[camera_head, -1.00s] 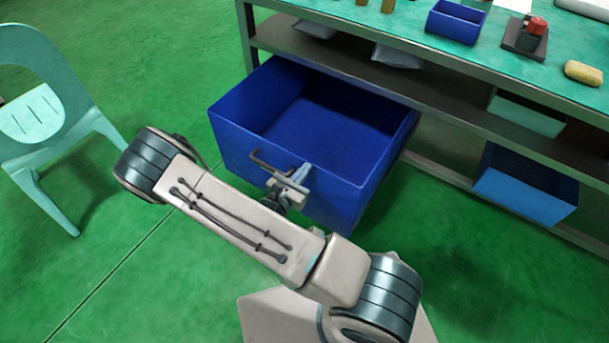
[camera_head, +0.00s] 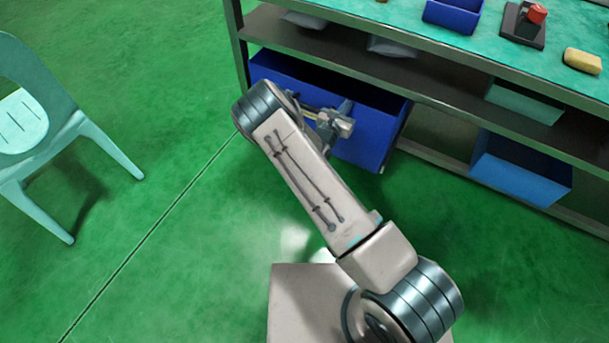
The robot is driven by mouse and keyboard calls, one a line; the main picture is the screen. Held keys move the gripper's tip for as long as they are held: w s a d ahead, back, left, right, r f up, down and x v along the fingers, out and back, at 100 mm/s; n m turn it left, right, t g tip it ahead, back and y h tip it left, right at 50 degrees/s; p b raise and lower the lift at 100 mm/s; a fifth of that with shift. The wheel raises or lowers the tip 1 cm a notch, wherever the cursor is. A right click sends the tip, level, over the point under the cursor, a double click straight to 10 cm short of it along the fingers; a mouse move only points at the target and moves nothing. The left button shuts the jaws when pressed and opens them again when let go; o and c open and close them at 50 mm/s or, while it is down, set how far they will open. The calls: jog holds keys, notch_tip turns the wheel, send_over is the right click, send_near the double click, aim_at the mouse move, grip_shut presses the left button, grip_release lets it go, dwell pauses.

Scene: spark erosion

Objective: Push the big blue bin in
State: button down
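The big blue bin (camera_head: 372,143) is on the floor level under the workbench, mostly beneath the bench's lower shelf. Its front part and a strip of its open top show in front of the shelf edge. My gripper (camera_head: 333,117) is at the bin's front side, in front of its upper edge. My arm hides much of the bin's front left. The fingers are small and partly hidden, so I cannot tell whether they are open or shut, or whether they touch the bin.
The workbench (camera_head: 420,38) has a dark lower shelf (camera_head: 335,48). A smaller blue bin (camera_head: 520,166) stands under it to the right. A pale green chair (camera_head: 38,125) is at the left. The green floor between chair and bench is clear.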

jog(key=shift+x, duration=0.75)
jog(key=shift+d+r, duration=0.1)
jog(key=shift+r, duration=0.15)
jog(key=shift+w, duration=0.1)
